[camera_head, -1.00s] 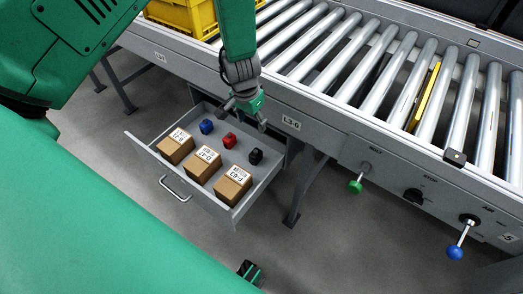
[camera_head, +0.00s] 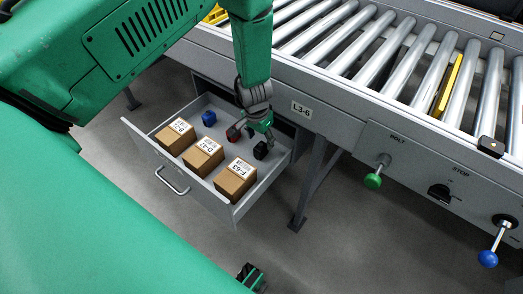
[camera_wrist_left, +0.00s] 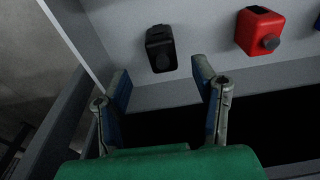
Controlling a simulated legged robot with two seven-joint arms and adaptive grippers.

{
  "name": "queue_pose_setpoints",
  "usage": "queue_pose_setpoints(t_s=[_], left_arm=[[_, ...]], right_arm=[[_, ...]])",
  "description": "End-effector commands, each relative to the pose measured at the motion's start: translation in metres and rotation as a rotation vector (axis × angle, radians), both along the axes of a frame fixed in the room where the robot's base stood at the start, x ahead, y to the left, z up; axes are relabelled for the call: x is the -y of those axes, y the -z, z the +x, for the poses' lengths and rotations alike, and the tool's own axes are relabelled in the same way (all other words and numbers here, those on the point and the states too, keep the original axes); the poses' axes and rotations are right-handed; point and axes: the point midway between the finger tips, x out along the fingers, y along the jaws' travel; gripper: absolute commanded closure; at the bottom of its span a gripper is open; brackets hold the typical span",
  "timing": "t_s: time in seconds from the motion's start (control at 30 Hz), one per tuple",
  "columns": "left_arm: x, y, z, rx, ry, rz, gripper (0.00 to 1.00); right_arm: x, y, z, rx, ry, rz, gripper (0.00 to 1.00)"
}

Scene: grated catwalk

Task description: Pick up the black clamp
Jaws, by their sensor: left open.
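The black clamp (camera_head: 261,151) lies in the open drawer (camera_head: 226,213), near its right side. My left gripper (camera_head: 254,138) is over the drawer, close to the black clamp, with its fingers pointing down. In the left wrist view the black clamp (camera_wrist_left: 161,48) sits just beyond the two spread fingertips (camera_wrist_left: 162,82), roughly in line with the gap between them. Nothing is between the fingers, which are apart from the clamp.
A red clamp (camera_wrist_left: 262,30) and a blue clamp (camera_head: 209,118) lie left of the black one in the head view. Labelled cardboard boxes (camera_head: 203,158) line the drawer's front. The conveyor frame (camera_head: 330,118) rises behind, with green (camera_head: 373,181) and blue (camera_head: 488,259) knobs.

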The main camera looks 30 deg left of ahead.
Motion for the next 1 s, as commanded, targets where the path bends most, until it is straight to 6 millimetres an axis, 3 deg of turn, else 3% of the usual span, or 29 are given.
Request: queue_pose_setpoints(t_s=[0.17,0.5,0.8,0.93,0.97,1.0], left_arm=[[0.0,0.013,0.002,0.001,0.001,0.0,0.47],[-0.002,0.059,0.006,-0.001,0.001,0.0,0.47],[-0.002,0.061,0.008,0.001,0.001,0.0,0.47],[-0.002,0.061,0.008,0.001,0.001,0.0,0.92],[-0.002,0.061,0.008,0.001,0.001,0.0,1.0],[-0.002,0.061,0.008,0.001,0.001,0.0,1.0]], right_arm=[[0.0,0.005,0.0,0.0,0.0,0.0,0.6],[0.0,0.026,0.0,0.0,0.0,0.0,0.6],[0.0,0.025,0.0,0.0,0.0,0.0,0.6],[0.0,0.025,0.0,0.0,0.0,0.0,0.6],[0.0,0.025,0.0,0.0,0.0,0.0,0.6],[0.0,0.025,0.0,0.0,0.0,0.0,0.6]])
